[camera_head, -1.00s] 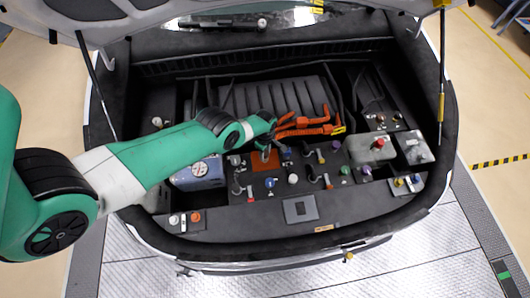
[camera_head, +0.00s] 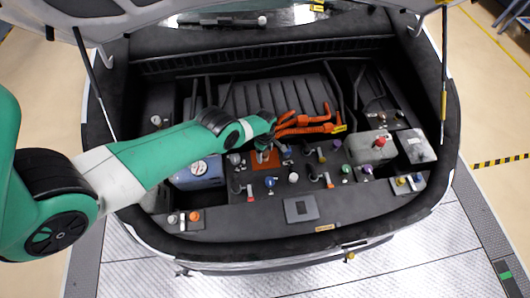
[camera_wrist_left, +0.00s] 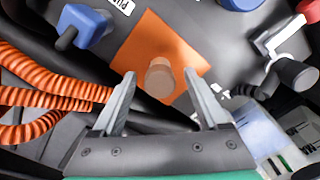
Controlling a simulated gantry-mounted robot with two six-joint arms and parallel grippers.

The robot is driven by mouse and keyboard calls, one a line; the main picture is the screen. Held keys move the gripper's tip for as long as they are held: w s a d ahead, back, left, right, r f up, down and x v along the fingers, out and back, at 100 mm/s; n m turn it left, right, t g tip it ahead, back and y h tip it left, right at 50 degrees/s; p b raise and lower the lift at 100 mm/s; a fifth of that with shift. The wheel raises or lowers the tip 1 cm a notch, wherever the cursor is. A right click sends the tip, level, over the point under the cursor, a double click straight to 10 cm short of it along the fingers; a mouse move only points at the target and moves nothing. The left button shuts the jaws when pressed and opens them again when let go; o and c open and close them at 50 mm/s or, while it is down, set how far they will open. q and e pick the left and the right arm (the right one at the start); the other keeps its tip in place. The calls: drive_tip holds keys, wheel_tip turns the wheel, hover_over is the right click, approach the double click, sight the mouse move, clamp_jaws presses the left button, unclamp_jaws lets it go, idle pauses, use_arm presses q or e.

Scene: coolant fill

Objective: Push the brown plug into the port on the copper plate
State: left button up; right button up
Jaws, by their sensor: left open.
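The copper plate (camera_wrist_left: 148,38) is an orange square set in the black panel; it also shows small in the head view (camera_head: 260,162). The brown plug (camera_wrist_left: 160,82) is a short round peg over the lower middle of the plate, its round end toward the wrist camera. I cannot tell how deep it sits, and the port is hidden behind it. My left gripper (camera_wrist_left: 160,76) is open, with one finger on each side of the plug and visible gaps between. In the head view the gripper is mostly hidden by my own arm. My right gripper is not in view.
Thick orange ribbed cables (camera_wrist_left: 45,95) run close to the left finger. A blue connector (camera_wrist_left: 85,25) and a dark-capped lever (camera_wrist_left: 290,75) stand near the plate. In the head view, several coloured knobs surround the plate, with a blue tank (camera_head: 198,175) at the left.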

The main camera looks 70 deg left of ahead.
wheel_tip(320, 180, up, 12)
drive_tip(key=p, duration=1.1)
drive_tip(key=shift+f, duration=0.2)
